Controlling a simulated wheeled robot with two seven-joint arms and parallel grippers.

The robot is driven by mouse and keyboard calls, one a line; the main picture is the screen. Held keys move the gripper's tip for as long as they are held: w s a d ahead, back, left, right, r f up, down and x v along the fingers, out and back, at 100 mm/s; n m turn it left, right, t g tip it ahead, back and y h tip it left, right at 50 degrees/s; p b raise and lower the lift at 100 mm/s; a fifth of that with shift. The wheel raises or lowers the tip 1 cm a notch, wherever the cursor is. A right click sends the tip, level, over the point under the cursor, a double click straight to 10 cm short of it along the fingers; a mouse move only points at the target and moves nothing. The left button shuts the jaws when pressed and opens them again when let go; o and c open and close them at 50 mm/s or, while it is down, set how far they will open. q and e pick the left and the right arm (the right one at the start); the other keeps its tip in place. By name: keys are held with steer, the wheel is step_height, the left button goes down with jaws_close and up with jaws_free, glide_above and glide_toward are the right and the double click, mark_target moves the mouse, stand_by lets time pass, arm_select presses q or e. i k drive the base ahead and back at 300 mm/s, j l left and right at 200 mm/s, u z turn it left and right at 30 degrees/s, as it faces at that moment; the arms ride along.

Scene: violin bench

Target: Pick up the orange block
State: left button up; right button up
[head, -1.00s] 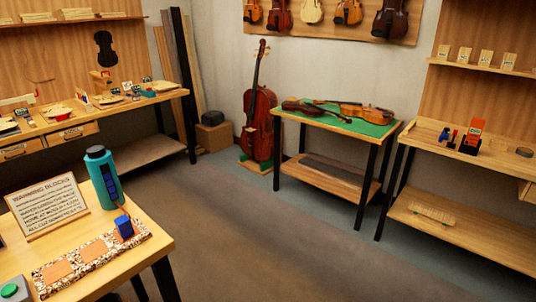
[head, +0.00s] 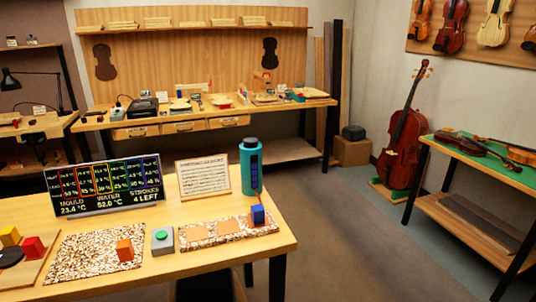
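The orange block (head: 125,250) stands on a speckled mat (head: 82,262) on the near wooden table, at lower left in the head view. It sits toward the mat's right side, left of a grey box with a green button (head: 162,240). Neither of my grippers shows in the head view.
On the near table (head: 205,270), a blue block (head: 258,215) sits on a speckled strip (head: 215,236) with orange pads. Behind are a teal bottle (head: 250,166), a sign (head: 204,177) and a display board (head: 104,186). Red (head: 33,247) and yellow (head: 10,237) blocks are at far left.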

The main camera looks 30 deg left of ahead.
mark_target(125, 249)
steer(key=u, duration=2.05)
